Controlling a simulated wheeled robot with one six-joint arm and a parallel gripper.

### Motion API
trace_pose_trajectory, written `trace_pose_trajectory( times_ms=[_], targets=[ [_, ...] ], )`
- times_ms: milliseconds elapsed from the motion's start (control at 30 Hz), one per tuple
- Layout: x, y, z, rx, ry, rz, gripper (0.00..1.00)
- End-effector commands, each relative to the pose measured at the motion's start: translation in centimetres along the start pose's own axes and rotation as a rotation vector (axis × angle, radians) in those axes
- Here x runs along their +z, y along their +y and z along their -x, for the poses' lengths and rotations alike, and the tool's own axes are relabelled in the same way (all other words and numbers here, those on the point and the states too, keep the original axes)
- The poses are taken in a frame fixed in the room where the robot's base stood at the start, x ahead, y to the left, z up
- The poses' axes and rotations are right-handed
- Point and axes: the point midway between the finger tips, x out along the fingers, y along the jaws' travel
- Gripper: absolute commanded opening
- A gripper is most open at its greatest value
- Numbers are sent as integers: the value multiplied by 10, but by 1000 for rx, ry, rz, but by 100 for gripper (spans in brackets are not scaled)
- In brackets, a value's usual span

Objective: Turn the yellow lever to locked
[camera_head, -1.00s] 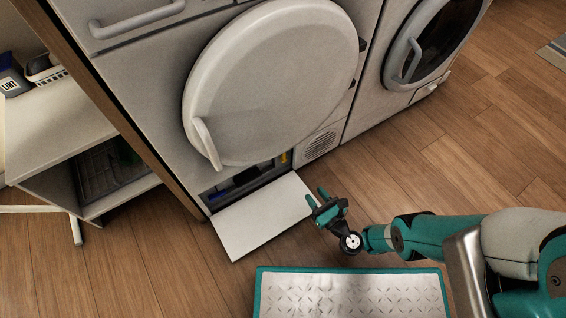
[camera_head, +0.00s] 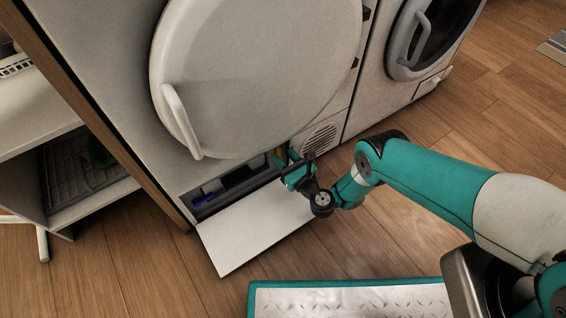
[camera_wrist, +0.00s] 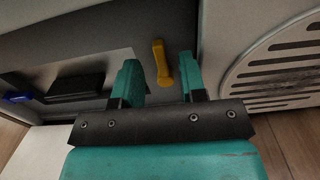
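The yellow lever (camera_wrist: 162,64) shows in the wrist view at the right end of the recess behind the open lower flap. It stands nearly upright in the picture, between my fingers and a little beyond their tips. In the head view only a small part of the lever (camera_head: 281,156) shows behind my gripper (camera_head: 291,165). My gripper (camera_wrist: 158,75) is open, with one teal finger on each side of the lever. I see a gap on both sides and cannot tell any contact.
The lowered white flap (camera_head: 240,232) lies below the recess. A black part (camera_wrist: 75,86) and a blue part (camera_wrist: 17,97) sit left of the lever. A round vent grille (camera_wrist: 285,65) is at the right.

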Motion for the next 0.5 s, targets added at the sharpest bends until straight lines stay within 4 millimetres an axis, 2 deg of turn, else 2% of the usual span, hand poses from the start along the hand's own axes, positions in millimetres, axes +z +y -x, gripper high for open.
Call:
trace_pose_trajectory(
  times_ms=[33,167,500],
  targets=[
    [-6,0,-5,1,-1,0,38],
    [-3,0,-12,1,-1,0,38],
    [1,0,-17,0,0,0,38]
  ],
)
